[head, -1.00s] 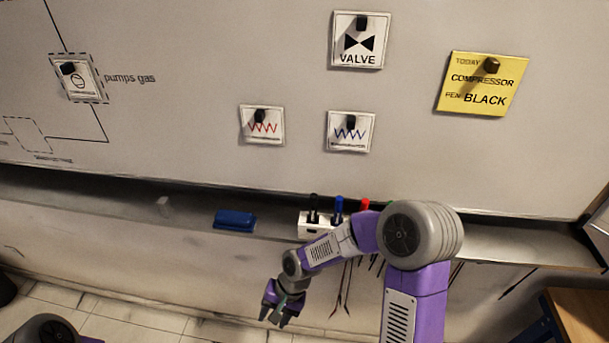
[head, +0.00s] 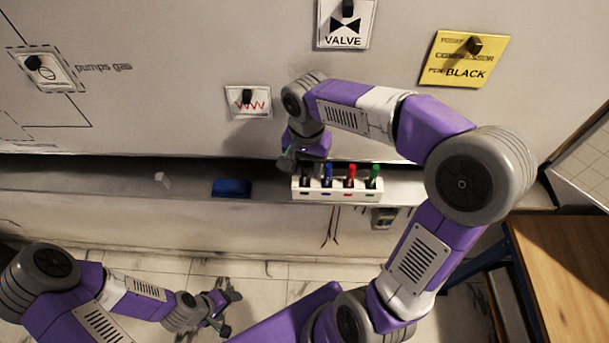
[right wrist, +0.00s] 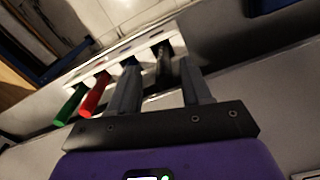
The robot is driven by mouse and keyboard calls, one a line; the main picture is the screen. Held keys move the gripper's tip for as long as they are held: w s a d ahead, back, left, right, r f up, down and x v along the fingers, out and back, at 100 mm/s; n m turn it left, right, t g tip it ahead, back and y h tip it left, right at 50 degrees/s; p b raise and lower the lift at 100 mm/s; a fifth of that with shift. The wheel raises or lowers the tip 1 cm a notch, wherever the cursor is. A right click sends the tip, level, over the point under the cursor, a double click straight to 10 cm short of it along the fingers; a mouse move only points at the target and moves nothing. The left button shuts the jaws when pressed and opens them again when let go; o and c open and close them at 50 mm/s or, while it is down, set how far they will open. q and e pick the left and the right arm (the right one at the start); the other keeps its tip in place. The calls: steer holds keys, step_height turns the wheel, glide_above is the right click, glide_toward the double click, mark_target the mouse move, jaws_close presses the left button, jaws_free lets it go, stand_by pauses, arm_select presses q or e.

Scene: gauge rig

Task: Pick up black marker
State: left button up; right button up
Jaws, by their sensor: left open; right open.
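The black marker (right wrist: 163,66) stands in a slot at one end of the white marker holder (head: 337,196). In the head view it is at the holder's left end, mostly hidden by my right gripper (head: 303,162). In the right wrist view the open fingers of my right gripper (right wrist: 158,80) lie on either side of the black marker, with gaps showing; I cannot tell how deep they reach around it. My left gripper (head: 218,309) is open and empty, low over the floor, far from the holder.
Blue (head: 328,173), red (head: 350,174) and green (head: 374,174) markers stand in the same holder, the blue one closest to the black. A blue eraser (head: 232,188) lies on the ledge to the left. The whiteboard rises behind; a yellow note (head: 464,60) reads "pen BLACK".

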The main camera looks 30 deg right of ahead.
mark_target(305, 175)
step_height(305, 175, down, 4)
steer(key=shift+w+a+f, duration=0.15)
steer(key=shift+c, duration=0.4)
jaws_close()
